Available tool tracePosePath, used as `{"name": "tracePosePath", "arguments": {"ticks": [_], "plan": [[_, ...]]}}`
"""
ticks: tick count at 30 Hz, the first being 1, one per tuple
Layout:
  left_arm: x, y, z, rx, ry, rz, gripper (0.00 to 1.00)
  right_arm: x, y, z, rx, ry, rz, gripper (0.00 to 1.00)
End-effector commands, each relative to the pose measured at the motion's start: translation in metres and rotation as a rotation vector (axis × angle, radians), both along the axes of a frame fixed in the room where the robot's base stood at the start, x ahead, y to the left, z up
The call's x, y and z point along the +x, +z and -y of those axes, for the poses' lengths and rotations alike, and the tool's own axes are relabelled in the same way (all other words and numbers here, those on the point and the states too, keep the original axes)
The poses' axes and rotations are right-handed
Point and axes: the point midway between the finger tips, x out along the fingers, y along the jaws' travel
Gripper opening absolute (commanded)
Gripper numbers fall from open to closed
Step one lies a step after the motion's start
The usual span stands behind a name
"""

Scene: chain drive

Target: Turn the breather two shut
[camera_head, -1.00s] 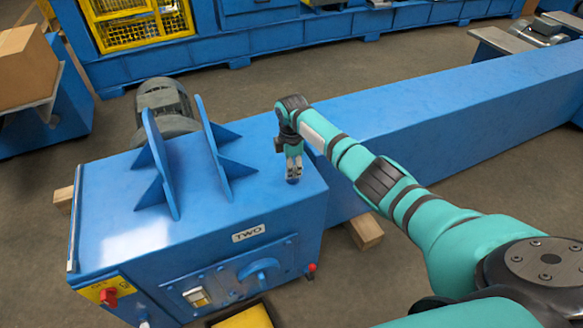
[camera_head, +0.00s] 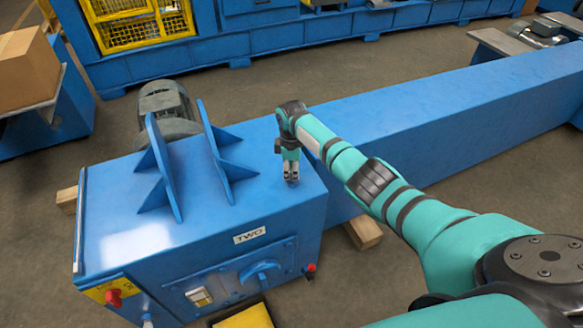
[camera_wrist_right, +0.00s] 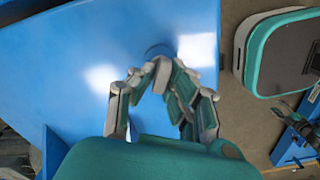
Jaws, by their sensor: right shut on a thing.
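The blue housing marked TWO (camera_head: 110,215) stands in front of me. My right gripper (camera_head: 291,179) points straight down at its top, near the right end. In the right wrist view its fingers (camera_wrist_right: 160,66) close together over the breather (camera_wrist_right: 157,49), a small round blue part on the blue top. The fingers are shut on it and hide most of it. In the head view the breather is hidden behind the fingertips. How far it is turned cannot be told. My left gripper is not in view.
Two upright blue plates with ribs (camera_head: 165,175) rise from the housing top, left of my right gripper. A grey motor (camera_head: 165,105) sits behind them. A long blue beam (camera_head: 440,110) runs off to the right. A blue handle (camera_head: 262,270) and red knob (camera_head: 311,268) are on the front.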

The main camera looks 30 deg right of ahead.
Motion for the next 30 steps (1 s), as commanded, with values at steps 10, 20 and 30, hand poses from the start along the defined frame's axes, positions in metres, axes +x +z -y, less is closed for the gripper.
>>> {"name": "tracePosePath", "arguments": {"ticks": [10, 20, 30], "plan": [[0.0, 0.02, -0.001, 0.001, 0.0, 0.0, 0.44, 0.001, 0.003, 0.001, 0.001, -0.331, 0.0, 0.0], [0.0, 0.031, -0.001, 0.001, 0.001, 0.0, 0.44, 0.002, 0.002, 0.002, 0.001, -0.643, 0.0, 0.0], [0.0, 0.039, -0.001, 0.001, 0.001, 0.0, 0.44, 0.003, 0.002, 0.003, 0.0, -0.966, 0.001, 0.0]]}}
